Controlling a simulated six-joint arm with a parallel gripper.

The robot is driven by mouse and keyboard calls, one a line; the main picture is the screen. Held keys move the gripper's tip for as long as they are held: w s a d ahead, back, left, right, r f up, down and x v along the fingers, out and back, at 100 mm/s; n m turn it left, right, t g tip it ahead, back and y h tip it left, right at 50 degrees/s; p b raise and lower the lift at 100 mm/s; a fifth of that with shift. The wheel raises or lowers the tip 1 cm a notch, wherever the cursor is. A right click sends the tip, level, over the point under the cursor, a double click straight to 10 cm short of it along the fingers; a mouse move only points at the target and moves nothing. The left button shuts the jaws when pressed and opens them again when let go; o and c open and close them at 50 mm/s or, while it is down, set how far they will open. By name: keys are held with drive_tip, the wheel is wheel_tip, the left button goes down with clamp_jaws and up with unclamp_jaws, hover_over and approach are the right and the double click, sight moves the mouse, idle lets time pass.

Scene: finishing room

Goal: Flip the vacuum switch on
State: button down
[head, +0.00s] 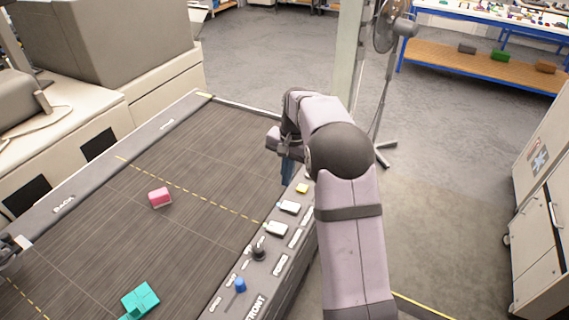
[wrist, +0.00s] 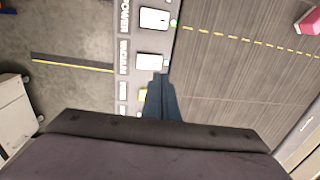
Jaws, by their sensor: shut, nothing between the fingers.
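The vacuum switch is a white rocker on the front control strip, beside a label that appears to read VACUUM in the wrist view (wrist: 152,62). In the head view it is the white rocker (head: 289,207) closer to the yellow button. My gripper (head: 287,180) is shut and empty, pointing down over the strip's far end. In the wrist view its blue-grey fingertips (wrist: 161,78) appear just beside the switch's lower right corner. I cannot tell whether they touch it or which way the rocker is tilted.
The similar power switch (head: 276,229) is beside it, and a yellow button (head: 302,188) is on the other side. A black knob (head: 258,253) and blue knob (head: 240,285) are farther along. A pink block (head: 160,197) and teal block (head: 140,300) lie on the dark table surface (head: 200,160).

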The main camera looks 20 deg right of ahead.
drive_tip(key=r, duration=0.3)
drive_tip(key=r+b, duration=0.1)
drive_tip(key=r, duration=0.1)
drive_tip(key=shift+w+a+r, duration=0.15)
drive_tip(key=shift+w+a, duration=0.15)
drive_tip(key=s+a+f+n, duration=0.2)
drive_tip(key=s+f+n, duration=0.1)
drive_tip(key=s, duration=0.7)
drive_tip(key=s+a+f+n, duration=0.2)
drive_tip(key=s+f+n, duration=0.1)
drive_tip(key=s, duration=0.7)
drive_tip(key=s+a+f+n, duration=0.2)
drive_tip(key=s+f+n, duration=0.1)
drive_tip(key=s, duration=0.7)
drive_tip(key=shift+a+f+g+h, duration=0.15)
drive_tip(key=shift+f+g+h, duration=0.2)
drive_tip(key=shift+g+h, duration=0.05)
